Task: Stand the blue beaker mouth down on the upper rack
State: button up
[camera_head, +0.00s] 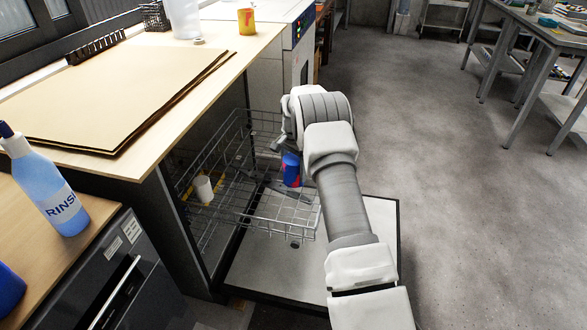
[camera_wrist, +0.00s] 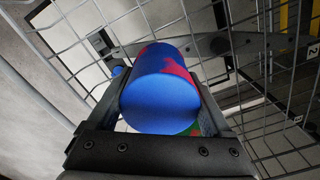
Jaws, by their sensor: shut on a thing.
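The blue beaker (camera_head: 291,170) has red patches and is held in my gripper above the front part of the wire rack. In the wrist view the beaker (camera_wrist: 160,105) sits between the two fingers of my gripper (camera_wrist: 160,85), which are shut on it. Its smooth, closed-looking blue end faces the wrist camera; its far end is hidden, so its mouth is not seen. The wire rack (camera_head: 262,222) is pulled out over the lowered door, and its grid (camera_wrist: 270,150) shows behind the beaker. Whether the beaker touches the wires cannot be told.
A white cup (camera_head: 203,189) stands at the rack's left, with something yellow beside it. The lowered door (camera_head: 270,272) lies beneath. A wooden counter (camera_head: 225,50) overhangs the left. A bottle marked RINSE (camera_head: 52,190) stands at the front left.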

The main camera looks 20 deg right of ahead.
jog(key=o, duration=1.2)
jog(key=shift+o, duration=0.2)
notch_tip(320, 180, up, 17)
jog(key=p, duration=0.4)
jog(key=shift+r, duration=0.2)
